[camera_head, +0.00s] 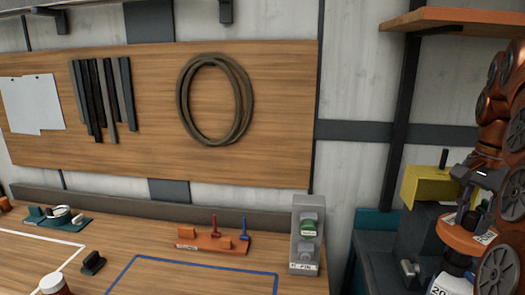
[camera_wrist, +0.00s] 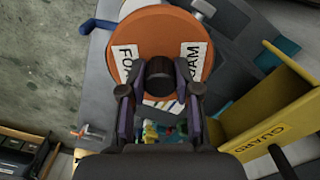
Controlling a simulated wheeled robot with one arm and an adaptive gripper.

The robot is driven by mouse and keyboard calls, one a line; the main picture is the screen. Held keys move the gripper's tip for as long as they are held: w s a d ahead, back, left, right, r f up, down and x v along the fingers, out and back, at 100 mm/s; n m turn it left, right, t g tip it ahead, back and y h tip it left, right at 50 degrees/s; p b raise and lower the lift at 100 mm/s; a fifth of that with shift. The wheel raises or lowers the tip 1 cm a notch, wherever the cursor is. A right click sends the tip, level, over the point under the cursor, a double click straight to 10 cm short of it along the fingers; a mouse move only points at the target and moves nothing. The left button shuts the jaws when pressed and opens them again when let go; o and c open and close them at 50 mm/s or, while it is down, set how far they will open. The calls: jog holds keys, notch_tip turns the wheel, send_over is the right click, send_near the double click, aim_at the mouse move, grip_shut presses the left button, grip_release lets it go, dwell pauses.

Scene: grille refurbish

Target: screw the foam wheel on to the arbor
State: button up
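The foam wheel is an orange disc (camera_wrist: 142,40) with white labels, one reading FOAM, and a dark round hub (camera_wrist: 159,78) facing my gripper. In the wrist view my gripper (camera_wrist: 159,92) has its two fingers on either side of this hub, closed against it. In the head view the orange wheel (camera_head: 458,238) hangs below my gripper (camera_head: 466,212) at the right edge, in front of the dark grey machine (camera_head: 416,232). The arbor cannot be made out for certain. Whether the wheel touches it is hidden.
A yellow guard (camera_wrist: 278,118) stands right of the wheel; it also shows in the head view (camera_head: 424,187). A grey switch box (camera_head: 307,215) with a green button stands at the wooden bench's right end. An orange shelf (camera_head: 452,19) is above. Bare floor (camera_wrist: 45,60) shows at left.

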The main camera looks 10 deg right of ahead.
jog(key=o, duration=0.5)
jog(key=shift+f, duration=0.15)
jog(key=shift+r, duration=0.2)
jog(key=shift+r+p, duration=4.5)
jog(key=shift+p, duration=0.1)
